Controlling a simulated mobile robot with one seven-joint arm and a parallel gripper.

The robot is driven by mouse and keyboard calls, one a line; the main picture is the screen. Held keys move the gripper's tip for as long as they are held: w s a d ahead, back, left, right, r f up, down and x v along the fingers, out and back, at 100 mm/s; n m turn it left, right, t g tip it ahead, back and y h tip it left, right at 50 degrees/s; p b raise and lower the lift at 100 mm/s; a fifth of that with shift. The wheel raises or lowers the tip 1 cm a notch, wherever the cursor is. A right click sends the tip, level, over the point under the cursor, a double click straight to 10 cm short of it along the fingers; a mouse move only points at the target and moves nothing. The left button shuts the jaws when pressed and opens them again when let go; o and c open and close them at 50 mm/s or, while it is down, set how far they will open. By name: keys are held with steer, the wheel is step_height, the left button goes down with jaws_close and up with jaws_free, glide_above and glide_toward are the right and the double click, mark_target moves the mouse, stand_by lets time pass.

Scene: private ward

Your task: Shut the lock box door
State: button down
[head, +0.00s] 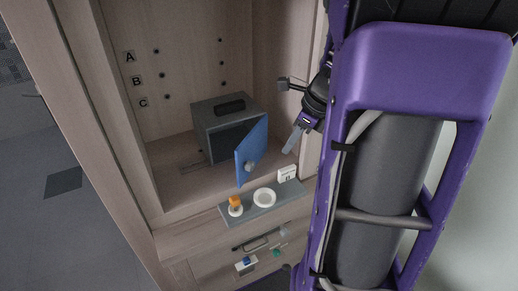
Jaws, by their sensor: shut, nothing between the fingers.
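The lock box (225,115) is a dark grey box with a black handle on top. It sits on the wooden cabinet shelf in the head view. Its blue door (252,152) stands open, swung out toward the front right, with a round light knob (250,167) on its face. The box's dark opening shows behind the door. My gripper (289,150) is shut and empty, pointing down to the right of the door, with a small gap between them in the picture.
A grey tray (236,221) in front of the box holds an orange-and-white bottle (235,206), a white dish (264,197) and a white card (287,173). Below is a drawer with a dark handle (259,241). Cabinet walls close in at left and back.

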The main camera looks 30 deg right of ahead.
steer(key=w+a+f+b, duration=0.3)
steer(key=w+f, duration=0.3)
steer(key=f, duration=0.3)
steer(key=shift+a, duration=0.9)
steer(key=shift+a, duration=0.1)
